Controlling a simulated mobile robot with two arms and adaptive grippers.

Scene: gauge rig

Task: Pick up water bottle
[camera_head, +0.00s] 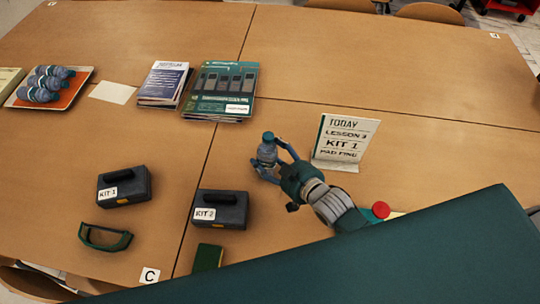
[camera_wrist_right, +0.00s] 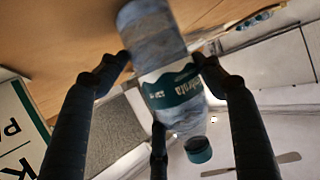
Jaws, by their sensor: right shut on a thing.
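A water bottle (camera_head: 267,151) with a blue cap stands upright near the middle of the tables in the head view. My right gripper (camera_head: 268,157) is shut on it, with fingers on both sides of its body. In the right wrist view the bottle (camera_wrist_right: 165,75), with its teal label, sits between the fingers of my right gripper (camera_wrist_right: 160,62). Whether its base touches the table cannot be told. Several more bottles (camera_head: 45,83) lie on an orange tray (camera_head: 72,92) at the far left. My left gripper is not in view.
A lesson sign (camera_head: 345,138) stands just right of my right gripper. Two dark kit cases (camera_head: 125,185) (camera_head: 220,208), green goggles (camera_head: 105,237) and a green box (camera_head: 207,257) are at the front left. Booklets (camera_head: 222,90) lie behind. The back right table is clear.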

